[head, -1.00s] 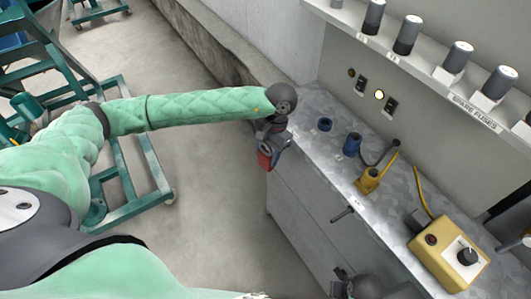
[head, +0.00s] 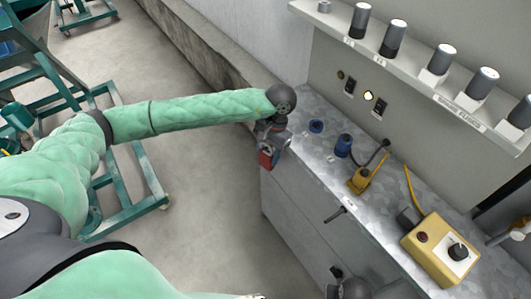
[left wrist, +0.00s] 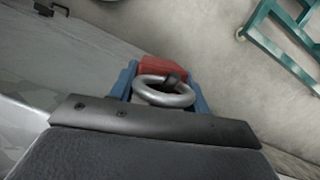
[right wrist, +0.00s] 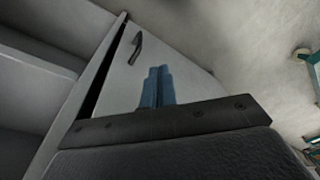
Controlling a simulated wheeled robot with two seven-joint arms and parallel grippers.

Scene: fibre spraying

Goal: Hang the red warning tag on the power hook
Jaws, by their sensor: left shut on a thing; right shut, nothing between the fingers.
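The red warning tag (head: 267,158) hangs from my left gripper (head: 271,142), beyond the bench's left edge. In the left wrist view, the tag (left wrist: 163,67) is behind a metal ring (left wrist: 165,97) between the blue fingers (left wrist: 163,88), which are shut on it. My right gripper (head: 338,272) is low in the head view, in front of the cabinet. In the right wrist view its blue fingers (right wrist: 157,87) are together and empty. I cannot clearly identify the power hook; a small brown round fitting (head: 340,75) is on the wall panel beside the sockets.

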